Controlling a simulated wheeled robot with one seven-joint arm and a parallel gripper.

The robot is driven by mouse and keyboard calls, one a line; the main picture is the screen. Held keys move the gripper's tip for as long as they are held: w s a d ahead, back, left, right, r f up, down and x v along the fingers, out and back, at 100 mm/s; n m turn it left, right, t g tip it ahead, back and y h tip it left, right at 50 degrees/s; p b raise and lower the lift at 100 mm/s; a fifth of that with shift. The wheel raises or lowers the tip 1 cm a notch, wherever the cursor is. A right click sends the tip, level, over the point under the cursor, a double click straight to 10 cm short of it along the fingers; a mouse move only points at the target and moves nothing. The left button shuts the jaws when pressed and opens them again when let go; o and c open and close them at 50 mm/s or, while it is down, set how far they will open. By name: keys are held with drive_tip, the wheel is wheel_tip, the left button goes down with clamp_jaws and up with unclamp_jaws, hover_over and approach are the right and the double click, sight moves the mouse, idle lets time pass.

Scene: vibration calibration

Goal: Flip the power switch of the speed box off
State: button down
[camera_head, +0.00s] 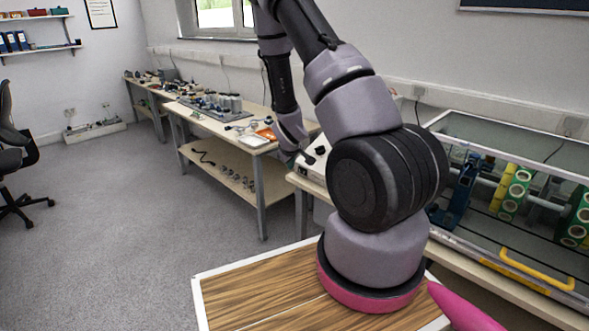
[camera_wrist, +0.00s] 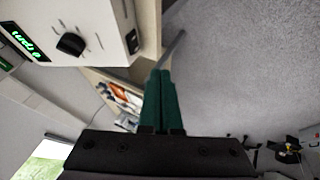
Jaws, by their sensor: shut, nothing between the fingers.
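The speed box is a white box (camera_wrist: 100,18) at the upper left of the wrist view, with a black knob (camera_wrist: 71,44) and a lit green display (camera_wrist: 27,42). A small dark switch (camera_wrist: 132,42) sits on its narrow side face, facing my gripper; its position is too small to read. My gripper (camera_wrist: 161,74) has green fingers, closed together and empty, just beside and apart from that side face. In the head view the box (camera_head: 314,166) stands on the bench behind my arm, partly hidden by it; the fingertips are hard to make out there.
A glass-covered rig (camera_head: 520,145) with a yellow handle (camera_head: 537,270) stands at the right of the bench. Benches with tools (camera_head: 215,108) run along the wall. A chair (camera_head: 14,150) is at the far left. The grey floor (camera_head: 130,220) is open.

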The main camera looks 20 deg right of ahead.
sight(302, 172)
drive_tip(key=shift+w+d+f, duration=1)
drive_tip(key=shift+w+f, duration=0.15)
drive_tip(key=shift+f, duration=0.1)
drive_tip(key=shift+w+d+f, duration=1)
drive_tip(key=shift+w+f, duration=0.15)
drive_tip(key=shift+f, duration=0.15)
drive_tip(key=shift+w+d+f, duration=1)
drive_tip(key=shift+w+f, duration=0.15)
drive_tip(key=shift+f, duration=0.1)
drive_tip(key=shift+w+d+m, duration=0.1)
drive_tip(key=shift+d+m, duration=0.15)
drive_tip(key=shift+m, duration=0.15)
drive_tip(key=shift+s+d+h, duration=0.3)
drive_tip(key=shift+s+d, duration=0.15)
drive_tip(key=shift+s, duration=0.35)
